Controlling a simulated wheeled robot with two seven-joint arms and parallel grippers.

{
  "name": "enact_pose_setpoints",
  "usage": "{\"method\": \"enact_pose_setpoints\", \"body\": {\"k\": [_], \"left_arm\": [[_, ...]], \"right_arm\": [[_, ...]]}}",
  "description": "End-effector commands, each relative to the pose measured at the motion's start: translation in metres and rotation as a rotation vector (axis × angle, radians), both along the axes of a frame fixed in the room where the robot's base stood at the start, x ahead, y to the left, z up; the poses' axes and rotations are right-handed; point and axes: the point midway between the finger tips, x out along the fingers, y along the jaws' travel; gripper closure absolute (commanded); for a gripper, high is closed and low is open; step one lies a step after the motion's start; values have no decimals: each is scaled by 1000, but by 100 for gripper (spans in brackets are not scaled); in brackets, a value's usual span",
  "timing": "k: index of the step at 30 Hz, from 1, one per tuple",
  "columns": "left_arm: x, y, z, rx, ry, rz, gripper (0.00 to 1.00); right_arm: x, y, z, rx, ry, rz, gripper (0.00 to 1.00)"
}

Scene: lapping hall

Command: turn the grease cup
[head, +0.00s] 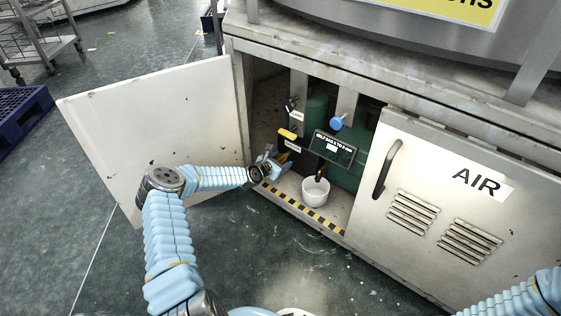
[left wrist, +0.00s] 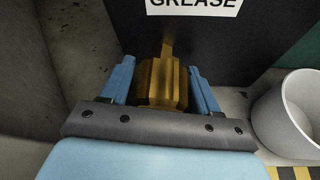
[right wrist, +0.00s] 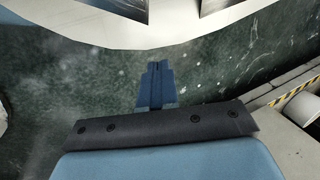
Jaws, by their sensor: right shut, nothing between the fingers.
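The brass grease cup (left wrist: 162,82) has flat sides and sits under a white GREASE label in the left wrist view. My left gripper (left wrist: 162,75) has one finger on each side of it, very close to its sides. Whether the fingers press on it is not clear. In the head view my left gripper (head: 277,161) reaches into the open cabinet, and its fingers and wrist partly cover the cup. My right gripper (right wrist: 158,68) is shut and empty above the green floor, away from the cabinet; its fingers are outside the head view.
The open white door (head: 160,125) stands left of my left arm. A white bucket (head: 315,192) is on the cabinet floor just right of the cup. The AIR door (head: 430,225) is closed.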

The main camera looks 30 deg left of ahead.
Motion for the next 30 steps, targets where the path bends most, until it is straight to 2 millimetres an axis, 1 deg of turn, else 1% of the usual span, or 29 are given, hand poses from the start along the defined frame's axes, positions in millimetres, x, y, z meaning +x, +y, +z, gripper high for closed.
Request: {"method": "enact_pose_setpoints", "body": {"k": [1, 2, 3, 8, 14, 24, 30], "left_arm": [[0, 0, 0, 0, 0, -1, 65], [0, 0, 0, 0, 0, -1, 70], [0, 0, 0, 0, 0, -1, 70], [0, -1, 0, 13, -2, -2, 70], [0, -2, -1, 82, -12, -4, 70], [0, -1, -2, 339, -54, -4, 70], [0, -1, -1, 503, -80, -4, 70]], "right_arm": [[0, 0, 0, 0, 0, 0, 100], [0, 0, 0, 0, 0, 0, 100], [0, 0, 0, 0, 0, 0, 100], [0, 0, -1, 0, 0, 0, 100], [0, 0, -3, 0, 0, 0, 100], [1, 0, -14, 0, -2, -2, 100], [1, 0, -16, -1, -3, -2, 100]]}}
